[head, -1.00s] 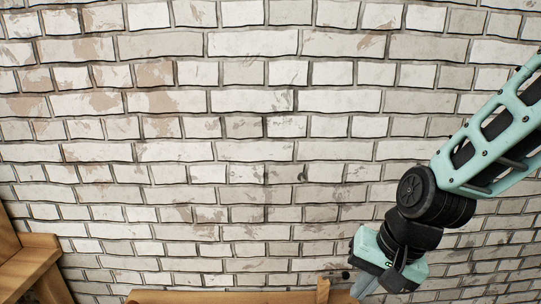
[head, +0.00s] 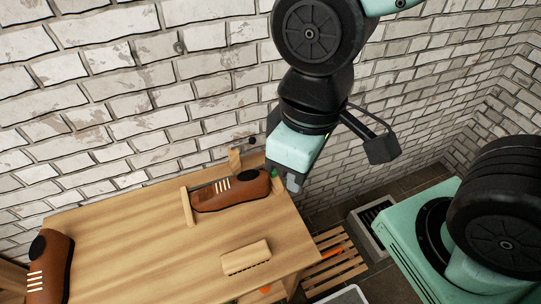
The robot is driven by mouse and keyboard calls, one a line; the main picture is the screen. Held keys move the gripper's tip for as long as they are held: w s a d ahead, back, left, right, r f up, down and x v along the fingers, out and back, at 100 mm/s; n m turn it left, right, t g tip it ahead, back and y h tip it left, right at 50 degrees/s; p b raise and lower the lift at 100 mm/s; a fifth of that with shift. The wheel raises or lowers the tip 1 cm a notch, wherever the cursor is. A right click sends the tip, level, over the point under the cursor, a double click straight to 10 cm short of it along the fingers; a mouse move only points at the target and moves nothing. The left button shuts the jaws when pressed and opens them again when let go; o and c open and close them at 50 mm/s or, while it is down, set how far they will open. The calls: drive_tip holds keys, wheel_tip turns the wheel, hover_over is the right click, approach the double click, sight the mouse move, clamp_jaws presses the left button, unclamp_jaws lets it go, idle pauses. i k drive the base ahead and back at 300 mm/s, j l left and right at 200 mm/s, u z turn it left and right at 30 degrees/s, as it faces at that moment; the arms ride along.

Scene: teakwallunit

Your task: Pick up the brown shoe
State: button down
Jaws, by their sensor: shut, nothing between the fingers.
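Two brown shoes are in the head view. The other brown shoe (head: 47,268) is at the table's left end, partly cut off by the picture's lower left. My gripper (head: 284,183) points down just right of the first shoe's dark heel end, close to it. Its fingers are shut and hold nothing. I cannot tell whether the fingertips touch the shoe.
The wooden table (head: 150,235) carries a small wooden block (head: 246,257) near its front right. A slatted wooden pallet (head: 335,262) with an orange item stands lower right. A brick wall (head: 120,110) rises behind. The table's middle is clear.

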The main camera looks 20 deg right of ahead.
sight(249, 186)
drive_tip(key=j+u, duration=0.25)
drive_tip(key=j, duration=0.55)
drive_tip(key=i+j+u, duration=0.2)
drive_tip(key=j, duration=0.6)
drive_tip(key=k, duration=0.05)
